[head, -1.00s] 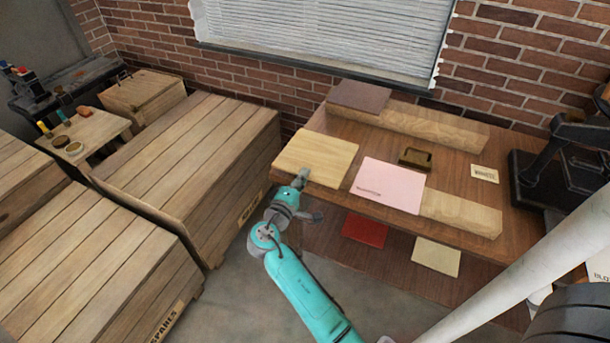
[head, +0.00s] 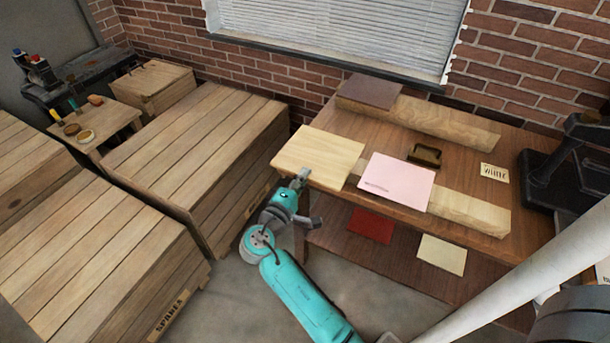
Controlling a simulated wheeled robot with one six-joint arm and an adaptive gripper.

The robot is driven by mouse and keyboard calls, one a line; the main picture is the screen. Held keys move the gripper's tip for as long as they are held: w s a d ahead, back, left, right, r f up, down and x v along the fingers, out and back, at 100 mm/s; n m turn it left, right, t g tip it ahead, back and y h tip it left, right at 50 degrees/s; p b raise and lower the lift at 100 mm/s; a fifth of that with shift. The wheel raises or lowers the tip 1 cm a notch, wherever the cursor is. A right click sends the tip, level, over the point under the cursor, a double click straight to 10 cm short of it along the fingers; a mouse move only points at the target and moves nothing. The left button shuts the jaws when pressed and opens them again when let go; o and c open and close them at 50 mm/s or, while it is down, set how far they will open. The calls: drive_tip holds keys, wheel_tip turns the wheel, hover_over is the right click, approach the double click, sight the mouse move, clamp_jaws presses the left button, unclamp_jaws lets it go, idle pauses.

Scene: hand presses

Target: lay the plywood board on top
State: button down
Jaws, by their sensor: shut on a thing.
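The pale plywood board (head: 322,155) is flat over the left end of the brown bench (head: 465,150). My gripper (head: 301,178) is shut on the board's near edge; the fingertips are small and partly hidden. I cannot tell whether the board touches the bench or hangs just above it. A pink sheet or board (head: 397,181) marked with small print lies just right of the plywood, over a long pale wooden block (head: 470,215).
A dark brown board (head: 370,92) lies on a rear wooden block (head: 440,122). A brass-coloured frame (head: 424,155) and a label card (head: 494,172) lie between. A black press (head: 565,165) stands right. Large crates (head: 195,160) fill the left. Red (head: 370,226) and cream (head: 441,254) sheets lie on the lower shelf.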

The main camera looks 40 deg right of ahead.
drive_tip(key=v, duration=1.5)
drive_tip(key=shift+r, duration=0.1)
idle(0.6)
drive_tip(key=w+a+f+n+t+y, duration=0.6)
drive_tip(key=w+f+n+t+y, duration=0.2)
drive_tip(key=w+n+t+y, duration=0.2)
drive_tip(key=shift+w+n+t+y, duration=0.3)
drive_tip(key=shift+w+t+y, duration=0.2)
drive_tip(key=shift+w+y, duration=0.4)
drive_tip(key=shift+d, duration=0.1)
idle(0.5)
